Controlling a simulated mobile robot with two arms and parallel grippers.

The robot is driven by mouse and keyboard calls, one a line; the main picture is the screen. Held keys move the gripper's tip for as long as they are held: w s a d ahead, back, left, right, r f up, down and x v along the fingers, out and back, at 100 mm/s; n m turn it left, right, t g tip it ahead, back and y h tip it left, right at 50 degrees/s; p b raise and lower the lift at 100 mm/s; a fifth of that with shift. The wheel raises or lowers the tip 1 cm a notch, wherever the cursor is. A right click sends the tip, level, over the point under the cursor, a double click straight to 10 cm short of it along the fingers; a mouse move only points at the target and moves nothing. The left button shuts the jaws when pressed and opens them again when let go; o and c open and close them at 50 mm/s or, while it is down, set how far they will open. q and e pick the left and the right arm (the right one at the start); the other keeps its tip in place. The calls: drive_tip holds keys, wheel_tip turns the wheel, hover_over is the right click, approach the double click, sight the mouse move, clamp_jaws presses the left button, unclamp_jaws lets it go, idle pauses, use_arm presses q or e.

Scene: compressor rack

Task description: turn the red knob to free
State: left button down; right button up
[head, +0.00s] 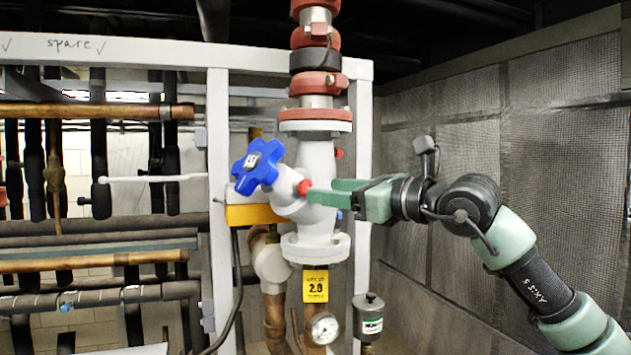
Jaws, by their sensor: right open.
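The small red knob (304,187) sits on the side of the white valve body, just right of the blue star-shaped handwheel (258,167). My right gripper (322,190) reaches in from the right in front of the valve body, with its green fingers pointing left. The jaws are open, and the fingertips are close to the red knob. I cannot tell whether they touch it or are around it. The knob's pointer or markings are too small to read. My left gripper is out of view.
The white valve body (318,162) stands in a vertical pipe with red couplings (319,84). Below are a yellow tag (315,286), a pressure gauge (324,328) and a grey canister (368,315). White frame posts (219,130) flank the valve. Mesh panels (450,110) are at right.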

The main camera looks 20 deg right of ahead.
sight(306, 188)
use_arm(q)
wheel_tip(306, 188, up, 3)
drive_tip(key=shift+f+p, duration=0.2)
drive_tip(key=shift+p, duration=0.65)
use_arm(e)
drive_tip(key=x, duration=0.4)
drive_tip(key=shift+w, duration=0.1)
drive_tip(key=shift+a, duration=0.1)
clamp_jaws()
